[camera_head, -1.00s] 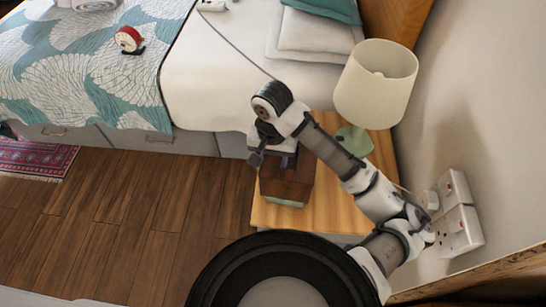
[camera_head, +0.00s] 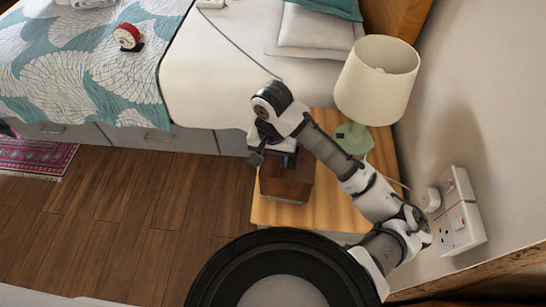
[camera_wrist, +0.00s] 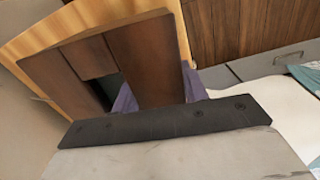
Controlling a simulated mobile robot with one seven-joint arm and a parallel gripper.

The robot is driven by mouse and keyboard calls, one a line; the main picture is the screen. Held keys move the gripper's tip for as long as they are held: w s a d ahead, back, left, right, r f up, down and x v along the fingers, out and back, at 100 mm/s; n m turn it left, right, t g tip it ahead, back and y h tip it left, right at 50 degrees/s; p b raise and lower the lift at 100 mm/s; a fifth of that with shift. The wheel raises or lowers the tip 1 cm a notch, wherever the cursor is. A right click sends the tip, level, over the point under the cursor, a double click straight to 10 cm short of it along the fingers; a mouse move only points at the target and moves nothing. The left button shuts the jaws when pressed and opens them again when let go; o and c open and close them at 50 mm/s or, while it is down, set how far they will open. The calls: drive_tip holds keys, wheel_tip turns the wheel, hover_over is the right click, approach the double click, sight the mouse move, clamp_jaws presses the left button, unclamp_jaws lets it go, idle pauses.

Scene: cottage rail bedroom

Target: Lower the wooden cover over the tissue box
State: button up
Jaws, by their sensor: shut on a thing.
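The dark brown wooden cover (camera_head: 288,184) is at the near-left part of the wooden bedside table, below my gripper (camera_head: 274,160). My gripper is shut on the cover. In the wrist view the cover (camera_wrist: 146,58) shows its plank top with a dark opening, close in front of the gripper's dark edge. Lavender patches show in the opening and beside the cover; I cannot tell what they are. The tissue box is almost wholly hidden by the cover; only a thin pale line shows at the cover's lower edge. I cannot tell whether the cover touches the table.
The bedside table (camera_head: 335,208) has bare wood right of the cover. A lamp with a green base (camera_head: 354,139) and cream shade (camera_head: 377,80) stands behind it. Wall sockets (camera_head: 459,213) are at the right. The bed (camera_head: 215,80) with a red clock (camera_head: 127,37) is at the left.

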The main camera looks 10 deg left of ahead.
drive_tip(key=shift+s+f+b, duration=0.1)
drive_tip(key=shift+f+b, duration=0.5)
drive_tip(key=shift+f, duration=0.2)
drive_tip(key=shift+s+f+b, duration=0.1)
drive_tip(key=shift+f+b, duration=0.2)
drive_tip(key=shift+f, duration=0.2)
drive_tip(key=o, duration=1.2)
drive_tip(key=shift+s, duration=0.1)
drive_tip(key=shift+c, duration=0.2)
drive_tip(key=shift+o, duration=0.3)
drive_tip(key=shift+r, duration=0.5)
wheel_tip(320, 180, up, 14)
drive_tip(key=p, duration=0.2)
drive_tip(key=shift+r, duration=0.2)
